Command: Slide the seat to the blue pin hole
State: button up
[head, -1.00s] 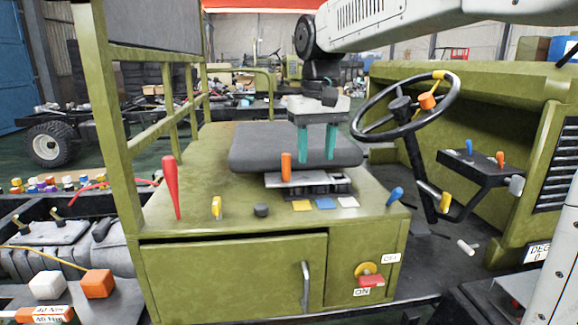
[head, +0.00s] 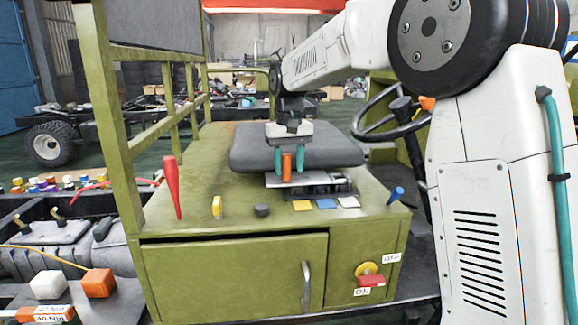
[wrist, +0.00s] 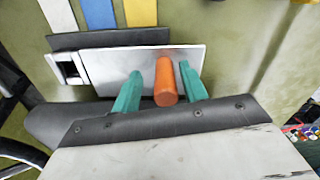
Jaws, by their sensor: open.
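The seat (head: 340,152) is a dark grey cushion on top of the green box. A metal slide plate (head: 285,181) shows under its front edge, with an orange upright handle (head: 286,167) on it. Yellow (head: 303,206), blue (head: 326,204) and white (head: 348,202) marks lie in a row in front of the rail. My gripper (head: 288,162) has two teal fingers, open, one on each side of the orange handle. In the wrist view the handle (wrist: 165,88) stands between the fingers (wrist: 159,80), with a gap on each side. The blue strip (wrist: 98,14) shows at the top; no pin hole is clear.
A red lever (head: 171,185), a yellow tab (head: 216,207), a black knob (head: 262,210) and a blue lever (head: 395,195) stand on the box top. The steering wheel (head: 362,118) is at right, partly behind my arm. A green frame (head: 110,120) rises at left.

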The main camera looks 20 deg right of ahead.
jog(key=shift+f, duration=0.35)
grip_shut()
jog(key=a, duration=0.3)
jog(key=w+a, duration=0.1)
jog(key=a, duration=0.2)
jog(key=shift+w, duration=0.1)
jog(key=shift+d+r, duration=0.15)
grip_release()
notch_tip(320, 180, up, 8)
